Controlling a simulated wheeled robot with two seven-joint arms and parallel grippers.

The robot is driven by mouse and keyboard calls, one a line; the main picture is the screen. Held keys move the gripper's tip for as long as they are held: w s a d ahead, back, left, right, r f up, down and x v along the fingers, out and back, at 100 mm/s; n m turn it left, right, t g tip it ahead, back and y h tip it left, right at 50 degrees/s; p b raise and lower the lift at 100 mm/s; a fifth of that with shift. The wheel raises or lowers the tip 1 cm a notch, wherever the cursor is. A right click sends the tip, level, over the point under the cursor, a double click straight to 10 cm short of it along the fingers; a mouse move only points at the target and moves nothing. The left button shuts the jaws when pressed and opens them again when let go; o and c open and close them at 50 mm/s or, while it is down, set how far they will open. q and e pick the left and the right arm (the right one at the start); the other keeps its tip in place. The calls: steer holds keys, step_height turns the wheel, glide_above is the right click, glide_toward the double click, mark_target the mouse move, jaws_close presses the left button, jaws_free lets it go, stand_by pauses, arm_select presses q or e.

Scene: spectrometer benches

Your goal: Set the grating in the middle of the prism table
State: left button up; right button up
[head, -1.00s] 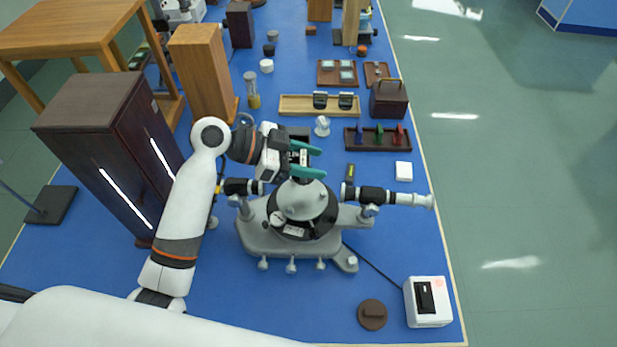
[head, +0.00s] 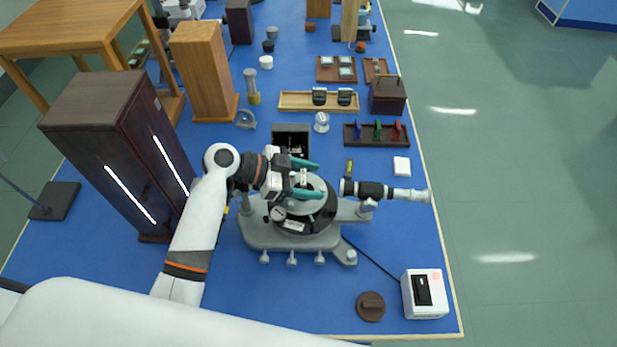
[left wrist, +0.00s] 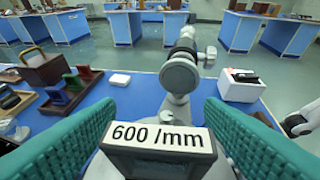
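The grating (left wrist: 155,165) is a dark block with a white "600 /mm" label, upright between the green fingers in the left wrist view. My left gripper (head: 307,179) seems shut on it, a finger at each side. In the head view the gripper is over the grey prism table (head: 302,207), in the middle of the spectrometer (head: 262,238), and covers part of its top. The grating's bottom edge is hidden, so I cannot tell whether it touches the table.
The telescope tube (head: 385,191) sticks out to the right of the table. An open dark box (head: 291,130) stands behind it. A tall dark cabinet (head: 115,150) is close to my left arm. A white power box (head: 424,294) is at the front right. The bench's right front is mostly clear.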

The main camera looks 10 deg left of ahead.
arm_select(q)
steer(key=shift+r, duration=0.2)
steer(key=shift+s+a, duration=0.1)
steer(key=shift+a, duration=0.3)
steer(key=b+v, duration=0.2)
steer(key=v, duration=0.3)
steer(key=shift+a, duration=0.2)
steer(key=shift+s+a+r, duration=0.25)
steer(key=shift+a+r, duration=0.2)
steer(key=shift+a, duration=0.05)
steer(key=shift+s, duration=0.1)
